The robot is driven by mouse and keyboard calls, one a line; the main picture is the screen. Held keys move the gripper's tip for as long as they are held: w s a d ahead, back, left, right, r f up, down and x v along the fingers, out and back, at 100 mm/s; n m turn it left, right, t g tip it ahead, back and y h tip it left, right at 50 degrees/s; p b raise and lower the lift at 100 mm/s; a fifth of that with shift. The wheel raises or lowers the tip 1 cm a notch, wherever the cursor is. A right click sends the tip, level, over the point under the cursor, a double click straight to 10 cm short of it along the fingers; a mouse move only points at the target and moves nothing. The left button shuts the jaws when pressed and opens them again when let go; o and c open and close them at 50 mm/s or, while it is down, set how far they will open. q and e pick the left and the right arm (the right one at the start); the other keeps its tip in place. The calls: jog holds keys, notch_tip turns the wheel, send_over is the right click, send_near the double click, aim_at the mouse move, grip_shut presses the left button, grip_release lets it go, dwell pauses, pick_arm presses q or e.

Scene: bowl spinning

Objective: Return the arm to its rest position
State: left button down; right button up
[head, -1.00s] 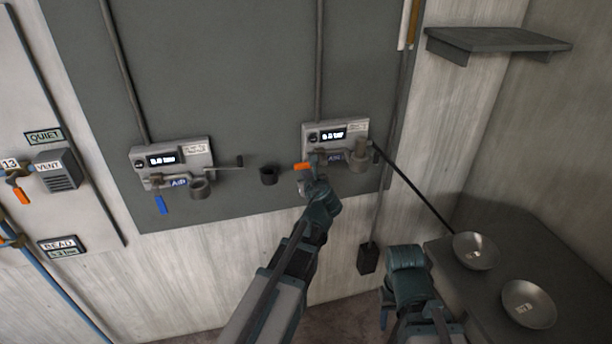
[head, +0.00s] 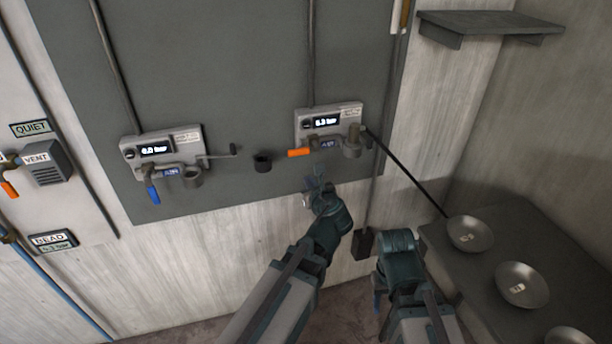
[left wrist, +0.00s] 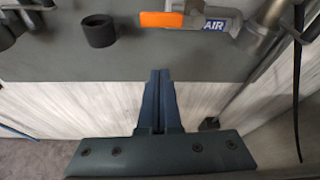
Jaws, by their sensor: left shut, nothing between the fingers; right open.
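My left gripper (head: 311,190) is in front of the lower edge of the dark panel, below the right valve unit. It is shut with nothing between its fingers, as its closed fingertips (left wrist: 159,78) in the left wrist view show. It is apart from the orange handle (head: 299,153), which lies level, pointing left; the handle also shows at the top of the left wrist view (left wrist: 162,19). The right unit's display (head: 326,122) appears to read 5.3 bar. My right gripper (head: 379,299) is low at the right of the left arm; its fingers are mostly hidden in the head view.
A left valve unit (head: 161,148) with a blue handle (head: 153,194) hangs on the panel. A black cup (head: 262,162) sits between the units. Metal bowls (head: 468,233) rest on the dark counter (head: 497,230) at right. A dark shelf (head: 490,22) is above.

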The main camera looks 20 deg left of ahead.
pick_arm(q)
jog(key=shift+s+d, duration=0.1)
jog(key=s+d+f+n+g+h, duration=0.3)
jog(key=s+d+f+n+g, duration=0.3)
jog(key=s+n, duration=0.5)
jog(key=s+d+f+n+g+h, duration=0.3)
jog(key=s+d+f+n+g, duration=0.3)
jog(key=n, duration=0.7)
jog(key=shift+s+d+f, duration=1.05)
jog(key=shift+s+f, duration=0.15)
jog(key=shift+s, duration=1.2)
